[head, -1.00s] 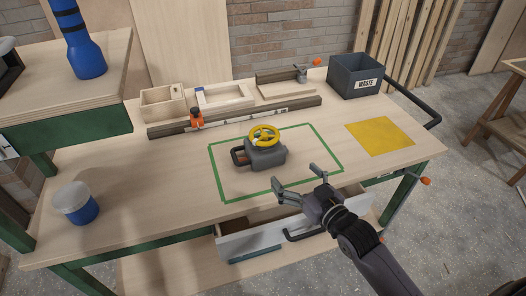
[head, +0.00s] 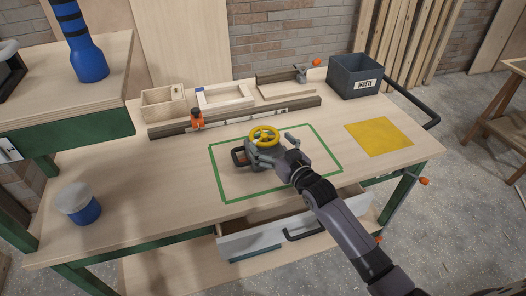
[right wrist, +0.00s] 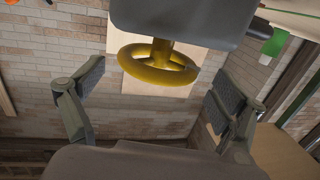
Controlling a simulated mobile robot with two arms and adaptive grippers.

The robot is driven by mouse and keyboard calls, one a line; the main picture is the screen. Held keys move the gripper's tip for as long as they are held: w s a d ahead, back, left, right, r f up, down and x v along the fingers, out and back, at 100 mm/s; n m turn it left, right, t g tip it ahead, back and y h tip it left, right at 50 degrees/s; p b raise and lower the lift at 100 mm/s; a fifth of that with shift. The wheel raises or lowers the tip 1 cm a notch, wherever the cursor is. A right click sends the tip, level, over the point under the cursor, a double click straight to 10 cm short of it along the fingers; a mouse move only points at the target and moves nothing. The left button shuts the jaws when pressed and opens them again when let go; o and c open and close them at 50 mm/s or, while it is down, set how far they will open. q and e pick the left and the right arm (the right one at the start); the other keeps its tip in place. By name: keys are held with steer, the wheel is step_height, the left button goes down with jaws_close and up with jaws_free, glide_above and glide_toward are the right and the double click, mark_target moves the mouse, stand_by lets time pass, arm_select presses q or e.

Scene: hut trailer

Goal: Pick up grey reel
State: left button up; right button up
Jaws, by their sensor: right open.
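The grey reel (head: 253,152) has a dark grey body, a yellow handwheel on top and a black handle on its left. It stands upright inside the green-taped rectangle on the workbench (head: 180,190). My right gripper (head: 266,159) is open at the reel's near side and hides part of its body. In the right wrist view the reel's grey body (right wrist: 180,22) and yellow wheel appear at the top, between and beyond the two spread fingers. I cannot tell if a finger touches it. My left gripper is not in view.
A grey waste bin (head: 353,82) stands at the back right, near a yellow square (head: 379,137). Wooden boxes (head: 163,104) and a long rail (head: 237,117) with an orange clamp lie behind the reel. A blue-and-white jar (head: 78,203) stands left. A drawer (head: 262,240) hangs open in front.

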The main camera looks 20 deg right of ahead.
mark_target(265, 134)
steer(key=x, duration=0.4)
steer(key=shift+w+d, duration=0.1)
steer(key=shift+w, duration=0.35)
steer(key=shift+r, duration=0.1)
steer(key=shift+s, duration=0.1)
steer(key=shift+c, duration=0.2)
steer(key=c, duration=1.8)
